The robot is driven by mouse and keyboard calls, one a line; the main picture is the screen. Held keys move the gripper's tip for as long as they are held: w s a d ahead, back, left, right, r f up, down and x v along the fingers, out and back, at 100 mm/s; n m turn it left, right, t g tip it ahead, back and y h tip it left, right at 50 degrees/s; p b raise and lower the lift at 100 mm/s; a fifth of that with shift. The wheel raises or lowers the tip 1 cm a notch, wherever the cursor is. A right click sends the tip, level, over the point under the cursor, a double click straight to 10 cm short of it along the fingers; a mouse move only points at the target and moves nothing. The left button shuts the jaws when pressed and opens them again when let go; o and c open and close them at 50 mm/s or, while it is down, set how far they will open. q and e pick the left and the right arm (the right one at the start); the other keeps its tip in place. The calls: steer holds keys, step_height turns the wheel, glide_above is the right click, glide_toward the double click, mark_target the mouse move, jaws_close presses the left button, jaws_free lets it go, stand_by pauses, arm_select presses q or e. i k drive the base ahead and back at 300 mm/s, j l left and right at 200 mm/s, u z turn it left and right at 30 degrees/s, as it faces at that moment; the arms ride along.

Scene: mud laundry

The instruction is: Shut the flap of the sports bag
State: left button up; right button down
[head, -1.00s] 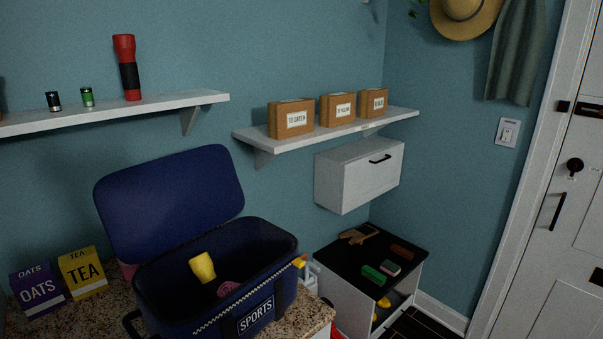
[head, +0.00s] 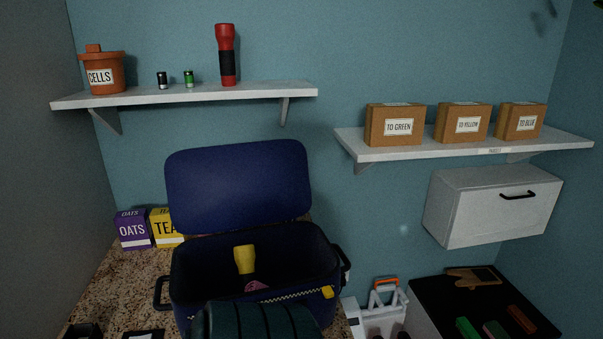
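The navy sports bag (head: 185,290) stands open on the granite counter. Its flap (head: 238,187) is raised and leans back toward the wall behind the opening. A zip with a yellow-orange tab (head: 328,292) runs along the front rim. Inside lie a yellow object (head: 244,259) and a pink object (head: 257,285), partly hidden in shadow. A dark teal ribbed, rounded shape (head: 260,320) covers much of the bag's front at the bottom edge; I cannot tell what it is. I can make out neither gripper.
Oats (head: 132,230) and tea (head: 163,228) boxes stand left of the bag. A shelf (head: 200,95) with a red flashlight (head: 227,55) hangs above. A white caddy (head: 382,315) is right of the bag. Dark items (head: 143,334) lie at the counter's front left.

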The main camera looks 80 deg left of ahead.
mark_target(217, 188)
steer(key=i+u, duration=0.3)
steer(key=i+l+u, duration=0.15)
steer(key=i+u, duration=0.25)
steer(key=u, duration=0.3)
steer(key=i+u, duration=0.1)
steer(key=u, duration=0.35)
steer(key=i+u, duration=0.1)
steer(key=u, duration=0.3)
steer(key=l+u, duration=0.15)
steer(key=u, duration=0.25)
steer(key=i+l+u, duration=0.1)
steer(key=u, duration=0.3)
